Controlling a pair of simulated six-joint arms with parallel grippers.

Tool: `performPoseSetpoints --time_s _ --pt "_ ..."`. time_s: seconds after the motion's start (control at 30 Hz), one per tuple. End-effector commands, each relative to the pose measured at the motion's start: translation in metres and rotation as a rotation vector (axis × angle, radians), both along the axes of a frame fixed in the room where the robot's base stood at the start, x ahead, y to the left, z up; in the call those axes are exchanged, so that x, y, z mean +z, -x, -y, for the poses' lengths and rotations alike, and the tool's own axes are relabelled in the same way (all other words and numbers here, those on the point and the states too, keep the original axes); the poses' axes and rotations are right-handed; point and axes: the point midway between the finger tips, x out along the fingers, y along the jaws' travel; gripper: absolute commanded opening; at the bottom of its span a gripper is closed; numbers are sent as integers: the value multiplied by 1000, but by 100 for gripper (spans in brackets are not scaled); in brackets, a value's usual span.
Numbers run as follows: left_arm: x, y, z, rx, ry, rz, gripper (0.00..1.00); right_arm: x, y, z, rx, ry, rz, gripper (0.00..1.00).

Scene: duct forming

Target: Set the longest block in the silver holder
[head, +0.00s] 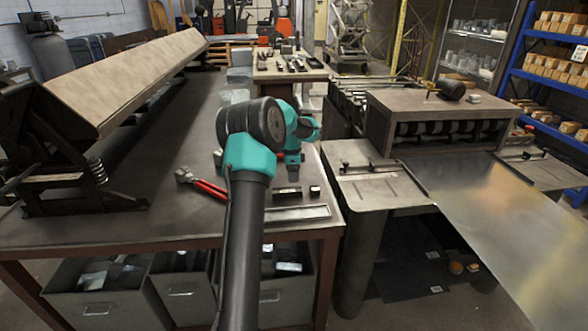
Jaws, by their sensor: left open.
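A long dark block (287,194) lies on the workbench near its front right corner. A shorter block (315,191) sits just to its right. The silver holder (297,213) is a flat, shallow tray in front of them, with nothing visible in it. My left gripper (292,176) is above and just behind the long block, pointing down. It is open, and its fingers are small and partly hidden by my teal and black arm. I cannot tell whether it touches anything. A small object (217,158) shows left of my arm, partly hidden. My right gripper is not in view.
Red-handled snips (203,186) lie on the workbench (130,215) left of my arm. A large bending machine (125,80) fills the bench's left side. Grey bins (100,305) stand below. A shiny metal sheet (500,220) and machine stand to the right, across a gap.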

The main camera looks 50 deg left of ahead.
Motion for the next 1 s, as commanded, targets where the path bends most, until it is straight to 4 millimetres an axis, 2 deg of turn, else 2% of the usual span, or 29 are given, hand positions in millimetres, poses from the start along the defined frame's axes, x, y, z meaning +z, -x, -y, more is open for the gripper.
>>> performPoseSetpoints --time_s 0.03,0.13,0.57,0.77,1.0 --pt "5 7 -13 -5 -10 -12 66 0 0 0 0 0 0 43" --pt "10 14 -24 -17 -20 -28 66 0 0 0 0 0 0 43" --pt "6 14 -24 -19 -19 -29 66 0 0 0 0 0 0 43" --pt "-11 14 -23 -18 -18 -31 66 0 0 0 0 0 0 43" --pt "-47 15 -23 -17 -17 -30 66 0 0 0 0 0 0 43"
